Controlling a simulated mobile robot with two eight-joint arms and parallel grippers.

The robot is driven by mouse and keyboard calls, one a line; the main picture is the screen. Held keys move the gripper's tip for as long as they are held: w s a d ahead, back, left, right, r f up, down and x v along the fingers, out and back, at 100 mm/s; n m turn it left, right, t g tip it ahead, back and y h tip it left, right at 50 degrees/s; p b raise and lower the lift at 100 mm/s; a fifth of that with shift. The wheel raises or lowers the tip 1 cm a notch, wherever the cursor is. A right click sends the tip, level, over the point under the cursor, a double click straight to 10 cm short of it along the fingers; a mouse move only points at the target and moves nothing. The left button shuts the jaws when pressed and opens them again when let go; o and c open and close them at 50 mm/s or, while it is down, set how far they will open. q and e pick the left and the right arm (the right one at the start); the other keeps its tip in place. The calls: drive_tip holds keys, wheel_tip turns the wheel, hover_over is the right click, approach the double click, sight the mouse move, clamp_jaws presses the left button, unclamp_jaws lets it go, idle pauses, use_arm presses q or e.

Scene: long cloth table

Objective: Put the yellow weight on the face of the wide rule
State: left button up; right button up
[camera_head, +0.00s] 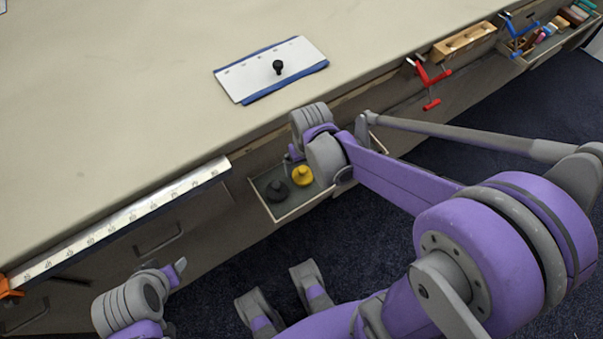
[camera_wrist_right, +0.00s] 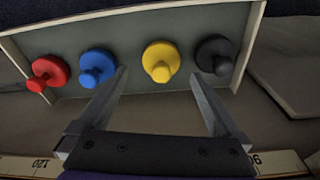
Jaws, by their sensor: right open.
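The yellow weight (camera_head: 302,176) sits in a shallow tray (camera_head: 264,206) at the table's front, beside a black weight (camera_head: 277,191). In the right wrist view the yellow weight (camera_wrist_right: 161,60) lies between blue and black weights. My right gripper (camera_wrist_right: 158,74) is open above the tray, its fingers either side of the yellow weight's knob without touching it. My arm hides part of the tray in the head view. My left gripper (camera_head: 178,270) shows partly at lower left.
A long numbered rule (camera_head: 120,222) lies along the front edge, with an orange clamp (camera_head: 9,288) at its left end. A red clamp (camera_head: 430,83), wooden block (camera_head: 463,43) and blue clamp (camera_head: 520,38) line the edge at right. The tabletop around the plate is clear.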

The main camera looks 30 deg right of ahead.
sight(303, 169)
drive_tip(key=f, duration=0.2)
drive_tip(key=f+b, duration=0.1)
drive_tip(key=w+f, duration=0.1)
drive_tip(key=f, duration=0.1)
drive_tip(key=shift+f, duration=0.35)
drive_tip(key=shift+c, duration=0.3)
drive_tip(key=shift+r, duration=0.1)
clamp_jaws()
